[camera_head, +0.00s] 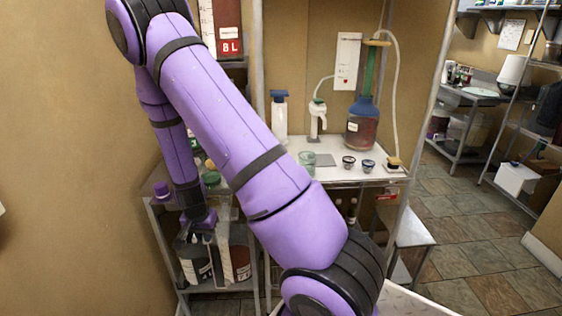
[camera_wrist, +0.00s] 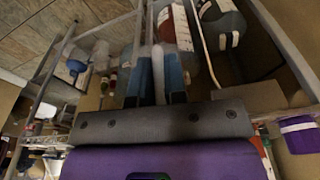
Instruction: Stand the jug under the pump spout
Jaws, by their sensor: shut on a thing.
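My gripper (camera_head: 201,218) reaches down to the lower shelf rack at the left. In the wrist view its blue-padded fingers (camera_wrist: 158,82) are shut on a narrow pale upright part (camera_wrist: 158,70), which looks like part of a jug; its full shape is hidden. On the white worktop in the head view stands a large dark red bottle (camera_head: 362,132) with a blue collar and a green stem on top. A pale hose (camera_head: 397,90) runs from its top down to a small tan-and-black piece (camera_head: 393,163) at the worktop's right edge. I cannot tell which part is the spout.
The worktop (camera_head: 345,178) also holds a white dispenser (camera_head: 317,122), a blue-capped bottle (camera_head: 279,115), a green cup (camera_head: 307,158) and two small dark cups (camera_head: 348,162). Dark labelled containers (camera_head: 236,255) stand on the lower left shelf. Metal uprights frame the worktop. My arm hides part of its left side.

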